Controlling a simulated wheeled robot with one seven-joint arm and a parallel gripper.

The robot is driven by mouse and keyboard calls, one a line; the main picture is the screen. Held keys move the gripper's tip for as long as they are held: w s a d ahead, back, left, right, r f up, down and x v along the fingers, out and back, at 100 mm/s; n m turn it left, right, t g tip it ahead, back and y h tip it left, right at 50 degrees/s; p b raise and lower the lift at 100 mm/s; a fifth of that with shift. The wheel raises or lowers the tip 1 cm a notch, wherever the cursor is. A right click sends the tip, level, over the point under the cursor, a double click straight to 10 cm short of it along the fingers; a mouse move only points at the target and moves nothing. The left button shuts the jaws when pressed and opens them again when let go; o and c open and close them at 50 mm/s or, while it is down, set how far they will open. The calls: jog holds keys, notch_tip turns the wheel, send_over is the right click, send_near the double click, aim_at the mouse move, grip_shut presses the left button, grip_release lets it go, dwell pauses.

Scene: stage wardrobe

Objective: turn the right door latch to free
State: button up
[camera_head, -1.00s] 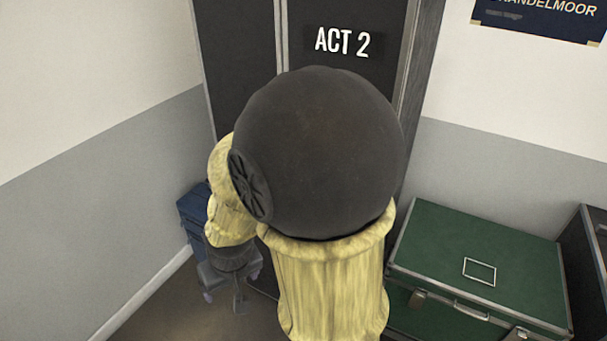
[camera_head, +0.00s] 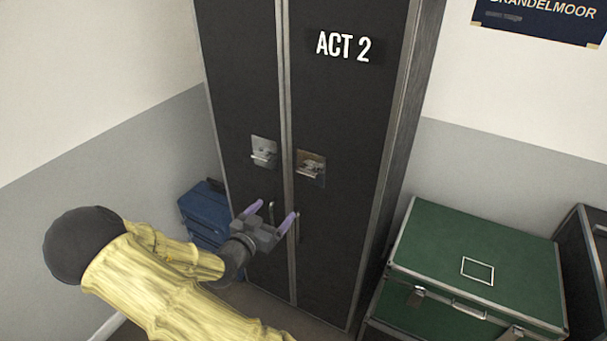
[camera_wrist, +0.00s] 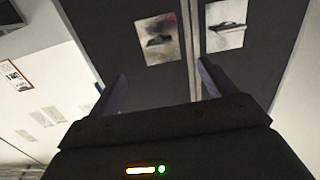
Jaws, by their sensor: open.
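The tall black cabinet (camera_head: 345,110) marked ACT 2 has two closed doors. The right door latch (camera_head: 311,167) is a brownish, worn metal plate with a small turning piece. In the wrist view, which looks turned over, this latch (camera_wrist: 158,38) appears on the left. The left door latch (camera_head: 264,152) is a cleaner silver plate; it shows on the right in the wrist view (camera_wrist: 226,25). My gripper (camera_head: 270,214) is open and empty, its purple fingers apart in front of the doors, below both latches in the picture. It touches neither latch. The latch's exact setting is too small to tell.
A green trunk (camera_head: 480,255) stands right of the cabinet. A blue case (camera_head: 204,208) stands at its left, near the wall. A dark case (camera_head: 590,250) is at the far right.

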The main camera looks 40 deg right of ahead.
aim_at(305, 175)
jog(key=shift+s+d+r+h, duration=0.1)
jog(key=shift+r+h, duration=0.2)
jog(key=shift+r, duration=0.2)
jog(key=p+x, duration=0.5)
jog(key=x, duration=1.2)
jog(key=shift+d, duration=0.3)
jog(key=shift+a, duration=0.1)
jog(key=c, duration=1)
